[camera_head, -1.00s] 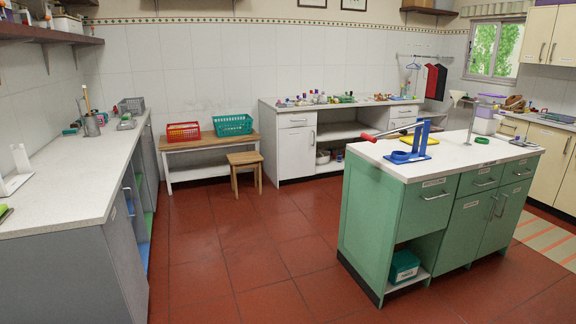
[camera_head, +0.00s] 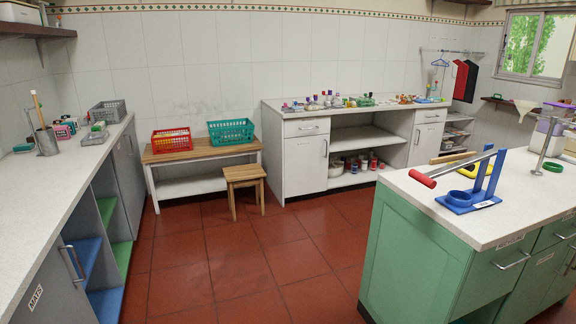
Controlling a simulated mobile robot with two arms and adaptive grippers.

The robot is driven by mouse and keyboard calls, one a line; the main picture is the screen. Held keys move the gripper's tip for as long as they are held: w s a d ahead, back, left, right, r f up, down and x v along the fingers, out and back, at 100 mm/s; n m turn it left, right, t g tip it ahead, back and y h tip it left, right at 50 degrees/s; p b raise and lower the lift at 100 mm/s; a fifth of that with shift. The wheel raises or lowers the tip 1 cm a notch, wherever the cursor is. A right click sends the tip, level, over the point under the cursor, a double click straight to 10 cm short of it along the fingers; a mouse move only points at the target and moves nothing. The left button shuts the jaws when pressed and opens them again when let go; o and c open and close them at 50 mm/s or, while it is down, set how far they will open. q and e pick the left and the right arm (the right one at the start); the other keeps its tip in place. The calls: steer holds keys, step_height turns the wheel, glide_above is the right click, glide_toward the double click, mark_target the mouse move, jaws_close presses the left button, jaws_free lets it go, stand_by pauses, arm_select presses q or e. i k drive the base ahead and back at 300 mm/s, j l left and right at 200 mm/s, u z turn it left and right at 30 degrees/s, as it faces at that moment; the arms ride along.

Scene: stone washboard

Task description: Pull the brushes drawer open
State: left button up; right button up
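No drawer label that I can read says brushes, so I cannot tell which drawer is the brushes drawer. The green island has a closed labelled front drawer (camera_head: 500,268) with a metal handle, and another closed drawer (camera_head: 562,234) to its right, cut by the picture edge. Their labels are too small to read. The white desk at the back has a closed left drawer (camera_head: 307,128) and a closed right drawer (camera_head: 431,116). Neither of my grippers is in view.
Red tiled floor (camera_head: 240,255) lies clear between the left grey counter (camera_head: 75,190) and the green island (camera_head: 410,250). A wooden stool (camera_head: 245,174) stands before a low bench (camera_head: 205,155) with red and teal baskets. A blue clamp stand (camera_head: 470,198) sits on the island.

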mark_target(298, 127)
steer(key=i, duration=3.65)
